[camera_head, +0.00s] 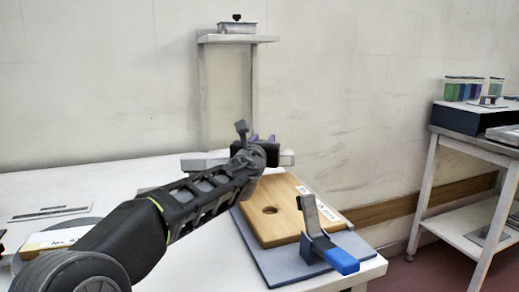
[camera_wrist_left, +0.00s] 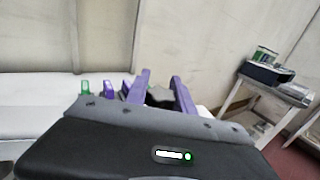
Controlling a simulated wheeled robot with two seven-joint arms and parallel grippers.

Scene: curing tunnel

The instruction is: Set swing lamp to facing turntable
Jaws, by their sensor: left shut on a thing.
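A pale grey horizontal bar (camera_head: 203,161), which looks like the swing lamp's arm, shows behind my left gripper at the back of the white table. Its right end sticks out past the gripper, and its middle is hidden. My left gripper (camera_head: 262,141) is at this bar. In the left wrist view my purple fingers (camera_wrist_left: 161,92) are shut on a small dark grey piece (camera_wrist_left: 160,97) that seems to belong to the lamp. A round grey disc (camera_head: 88,226), probably the turntable, lies at the left, partly hidden by my arm. My right gripper is not in view.
A wooden board with a hole (camera_head: 284,231) lies on a blue-grey base (camera_head: 262,265) beside a blue-handled lever (camera_head: 340,260).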

